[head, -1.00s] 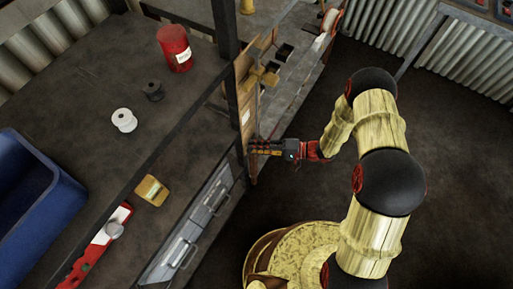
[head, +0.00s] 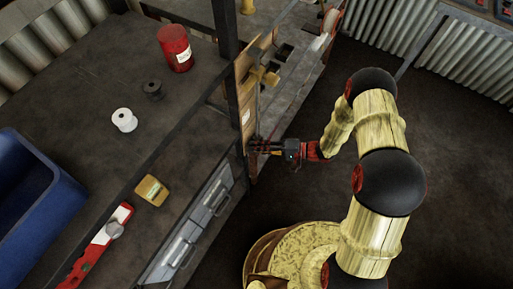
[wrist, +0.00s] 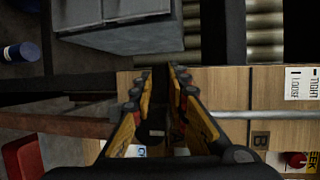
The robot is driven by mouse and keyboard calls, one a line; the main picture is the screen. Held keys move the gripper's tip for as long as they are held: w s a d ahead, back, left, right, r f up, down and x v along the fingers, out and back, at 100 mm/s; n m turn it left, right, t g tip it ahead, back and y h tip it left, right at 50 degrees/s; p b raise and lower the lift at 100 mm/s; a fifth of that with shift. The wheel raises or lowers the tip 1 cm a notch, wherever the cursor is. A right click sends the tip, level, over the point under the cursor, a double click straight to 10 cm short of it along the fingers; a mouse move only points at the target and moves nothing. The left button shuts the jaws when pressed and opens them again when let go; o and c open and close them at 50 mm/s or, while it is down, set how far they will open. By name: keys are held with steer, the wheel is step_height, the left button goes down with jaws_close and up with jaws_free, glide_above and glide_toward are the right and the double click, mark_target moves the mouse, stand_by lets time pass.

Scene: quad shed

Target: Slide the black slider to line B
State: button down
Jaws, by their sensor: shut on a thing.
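My gripper (head: 262,147) is at the edge of the wooden board (head: 243,85) beside the workbench in the head view. In the wrist view my gripper (wrist: 164,74) has its yellow and black fingers close together in front of the board (wrist: 225,86). A rail (wrist: 240,115) runs across the board and passes behind the fingers. They are shut on the black slider, which is mostly hidden between them, so its outline is unclear. A dark plate marked B (wrist: 260,139) is on the board, to the right of the fingers and apart from them.
A label reading LOOSE and TIGHT (wrist: 300,83) is on the board. Grey drawers (head: 205,205) sit under the bench. Open floor lies right.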

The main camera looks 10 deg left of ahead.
steer(key=shift+w+r, duration=0.1)
step_height(320, 180, up, 12)
steer(key=p, duration=0.4)
steer(key=shift+w+r, duration=0.1)
steer(key=shift+r, duration=0.05)
steer(key=c, duration=1.7)
jaws_free()
steer(key=shift+c, duration=0.2)
steer(key=shift+f, duration=0.2)
steer(key=shift+d, duration=0.15)
steer(key=d+r, duration=0.2)
steer(key=d, duration=0.9)
steer(key=shift+d, duration=0.3)
steer(key=shift+r, duration=0.1)
